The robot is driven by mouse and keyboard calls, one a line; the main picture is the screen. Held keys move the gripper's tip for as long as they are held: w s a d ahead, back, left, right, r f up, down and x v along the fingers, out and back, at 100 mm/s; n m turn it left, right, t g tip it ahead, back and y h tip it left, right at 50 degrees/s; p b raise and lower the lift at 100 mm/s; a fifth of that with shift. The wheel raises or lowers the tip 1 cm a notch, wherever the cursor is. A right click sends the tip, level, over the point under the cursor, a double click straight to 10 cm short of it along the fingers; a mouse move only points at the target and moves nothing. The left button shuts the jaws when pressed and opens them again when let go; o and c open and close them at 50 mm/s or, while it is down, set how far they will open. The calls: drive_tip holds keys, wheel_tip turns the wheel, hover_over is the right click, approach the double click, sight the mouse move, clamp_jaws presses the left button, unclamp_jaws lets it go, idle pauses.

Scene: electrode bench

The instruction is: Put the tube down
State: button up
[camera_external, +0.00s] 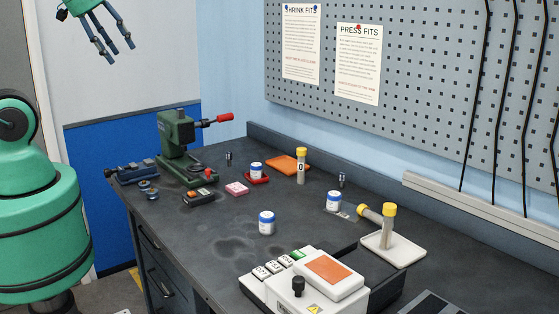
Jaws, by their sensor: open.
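My gripper (118,48) hangs open and empty high at the top left, far from the bench top. A clear tube with a yellow cap and a dark mark (301,168) stands upright near the back of the bench, beside an orange pad. A second yellow-capped tube (388,228) stands upright on a white tray (406,251) at the right. A third yellow-capped tube (370,213) is tilted or lying behind it, partly hidden. No tube is in my gripper.
A green press (176,138) with a red handle stands at the back left. White jars with blue lids (266,223) and small parts are scattered on the dark bench (215,260). A white device with an orange panel (328,269) sits at the front. The front-left bench area is clear.

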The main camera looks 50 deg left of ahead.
drive_tip(key=shift+c, duration=1)
